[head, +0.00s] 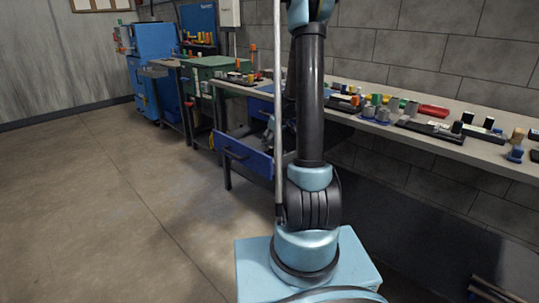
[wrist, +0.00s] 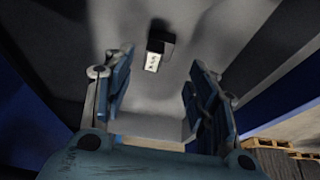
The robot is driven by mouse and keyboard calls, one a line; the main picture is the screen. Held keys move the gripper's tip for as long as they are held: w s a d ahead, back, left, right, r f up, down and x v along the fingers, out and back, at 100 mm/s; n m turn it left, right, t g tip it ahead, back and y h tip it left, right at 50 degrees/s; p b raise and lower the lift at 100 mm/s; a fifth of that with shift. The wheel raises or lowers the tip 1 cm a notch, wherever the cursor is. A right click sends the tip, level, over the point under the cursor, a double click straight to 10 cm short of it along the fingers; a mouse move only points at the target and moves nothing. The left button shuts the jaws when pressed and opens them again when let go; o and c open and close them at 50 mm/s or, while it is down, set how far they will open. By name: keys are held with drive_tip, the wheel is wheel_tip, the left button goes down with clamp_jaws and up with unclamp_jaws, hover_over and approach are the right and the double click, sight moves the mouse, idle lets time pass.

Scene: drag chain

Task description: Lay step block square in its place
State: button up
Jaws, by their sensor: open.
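In the wrist view a small dark block (wrist: 161,39) with a white, dark-marked face lies on a grey surface (wrist: 215,40). I cannot tell for sure whether it is the step block. My gripper (wrist: 160,61) is open, with one blue finger on each side of the picture. The block shows beyond the fingertips, roughly midway between them, and nothing is held.
A long bench (head: 490,152) with many small parts runs along the block wall. A blue drawer (head: 245,157) stands open below it. A green cabinet (head: 207,67) and a blue cabinet (head: 153,55) stand further left. The floor at left is clear. Wooden pallets (wrist: 283,158) show in the wrist view.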

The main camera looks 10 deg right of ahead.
sight(269, 152)
drive_tip(key=shift+d+x, duration=0.2)
drive_tip(key=shift+x, duration=2.55)
drive_tip(key=shift+w, duration=0.1)
drive_tip(key=shift+c, duration=0.4)
clamp_jaws()
